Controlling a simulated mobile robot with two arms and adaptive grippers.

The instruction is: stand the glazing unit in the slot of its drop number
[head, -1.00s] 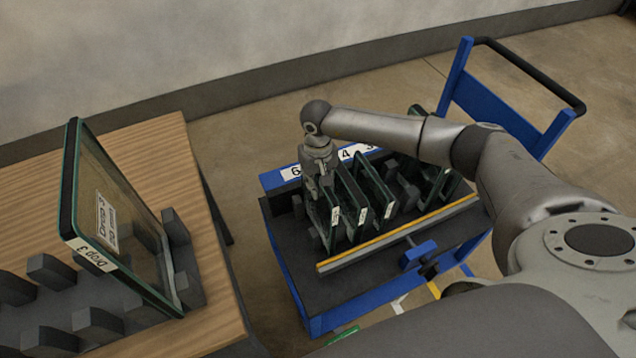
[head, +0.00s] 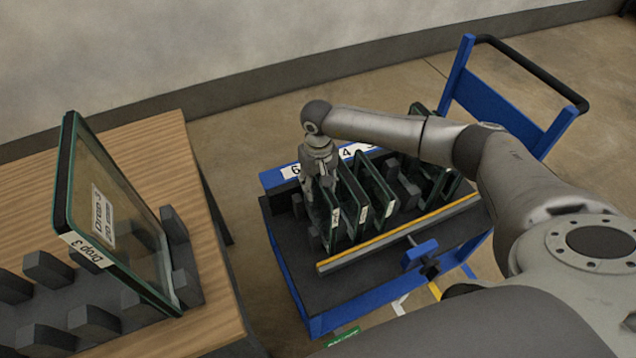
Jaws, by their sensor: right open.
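A glazing unit labelled Drop 3 (head: 138,245) stands upright, slightly tilted, between dark grey blocks on the wooden table at the left. Several other glazing units (head: 374,193) stand in the slots of the blue cart (head: 312,327). Number labels, with 6 and 4 readable, run along its back edge. My right gripper (head: 326,192) points down at the top of the leftmost unit (head: 323,222) in the cart. Its jaws are open; the fingertips are partly hidden, so contact cannot be told. My left gripper is not in view.
The wooden table (head: 150,152) holds several dark grey blocks (head: 94,322). The cart has a yellow-edged front rail (head: 400,234), a blue clamp (head: 420,254) and a tall black handle (head: 535,72). Bare floor lies between table and cart.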

